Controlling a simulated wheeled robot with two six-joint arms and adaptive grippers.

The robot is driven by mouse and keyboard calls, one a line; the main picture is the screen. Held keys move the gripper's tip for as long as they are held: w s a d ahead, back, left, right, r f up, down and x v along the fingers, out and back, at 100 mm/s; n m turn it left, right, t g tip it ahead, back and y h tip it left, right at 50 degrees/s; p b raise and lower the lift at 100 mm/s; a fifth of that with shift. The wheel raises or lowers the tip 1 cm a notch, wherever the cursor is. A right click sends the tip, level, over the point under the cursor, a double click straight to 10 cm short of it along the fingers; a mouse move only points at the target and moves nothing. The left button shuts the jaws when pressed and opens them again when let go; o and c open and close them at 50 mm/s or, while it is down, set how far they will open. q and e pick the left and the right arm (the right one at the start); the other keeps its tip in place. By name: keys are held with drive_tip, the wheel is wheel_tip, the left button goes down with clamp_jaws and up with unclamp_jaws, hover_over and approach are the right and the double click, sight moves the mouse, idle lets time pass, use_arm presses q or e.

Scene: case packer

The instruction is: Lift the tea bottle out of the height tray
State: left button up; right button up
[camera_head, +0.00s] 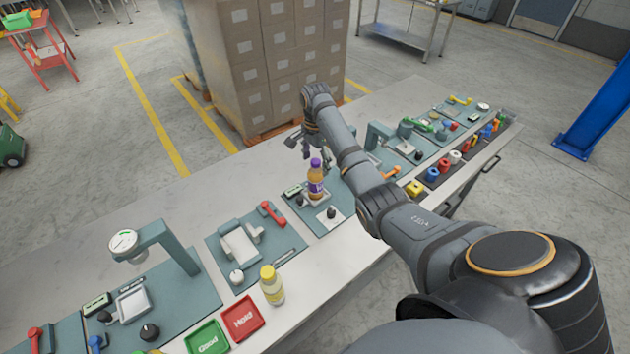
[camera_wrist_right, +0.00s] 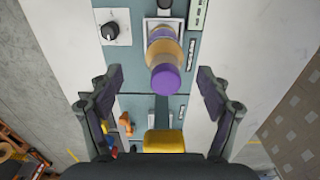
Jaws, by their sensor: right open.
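The tea bottle (camera_head: 316,182), with a purple cap, purple label and amber contents, stands upright in the small pale height tray (camera_head: 310,201) on a teal station mat. In the right wrist view the bottle (camera_wrist_right: 164,62) is seen from above, cap nearest the camera, with the tray's pale rim (camera_wrist_right: 150,22) around its base. My right gripper (camera_head: 304,146) is just behind and above the bottle in the head view. Its two fingers are spread wide in the wrist view (camera_wrist_right: 161,84), on either side of the cap, with clear gaps. It holds nothing. My left gripper is not in view.
A black knob (camera_head: 331,212) is close beside the tray. A yellow-capped bottle (camera_head: 271,286), a red Hold tray (camera_head: 243,318) and a green Good tray (camera_head: 208,339) are at the front edge. A dial gauge stand (camera_head: 176,247) rises at left. Stacked cartons (camera_head: 270,60) stand behind the table.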

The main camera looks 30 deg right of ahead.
sight(315, 171)
drive_tip(key=shift+w+d+f+p, duration=0.1)
drive_tip(key=shift+w+f+p, duration=0.15)
drive_tip(key=shift+f+p, duration=0.6)
wheel_tip(315, 171, down, 4)
drive_tip(key=shift+w+d+r, duration=0.1)
drive_tip(key=shift+r, duration=0.15)
drive_tip(key=shift+f, duration=0.1)
drive_tip(key=c, duration=1.5)
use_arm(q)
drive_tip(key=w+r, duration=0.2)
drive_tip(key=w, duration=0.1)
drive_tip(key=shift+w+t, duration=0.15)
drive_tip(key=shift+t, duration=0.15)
